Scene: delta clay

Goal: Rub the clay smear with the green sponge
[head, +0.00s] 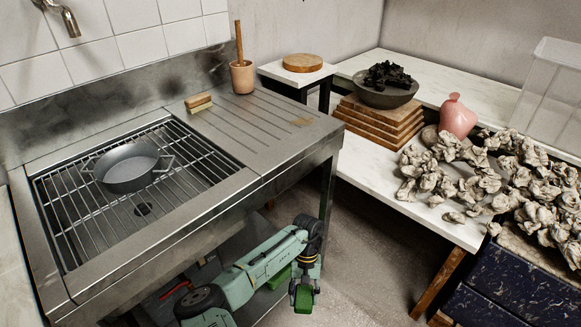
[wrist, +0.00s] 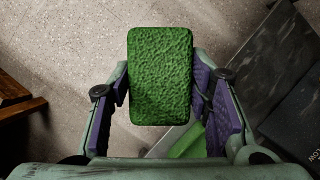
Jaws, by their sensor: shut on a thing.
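The green sponge (head: 304,299) is held in my gripper (head: 304,283), in front of the sink unit and below its top. In the wrist view the sponge (wrist: 160,72) is a textured green block between the purple-padded fingers, with open floor behind it. A small tan smear (head: 301,122), which looks like the clay smear, lies on the ribbed metal drainboard (head: 262,142) near its right end. The gripper and sponge are well apart from it, lower and nearer. The smear does not show in the wrist view.
A grey pot (head: 126,168) stands on the sink grid. A brush (head: 199,102) and a cup with a wooden handle (head: 242,77) are on the drainboard's back side. The sink's front edge (head: 190,238) stands beside my arm. Crumpled clay pieces (head: 450,172) cover the right table.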

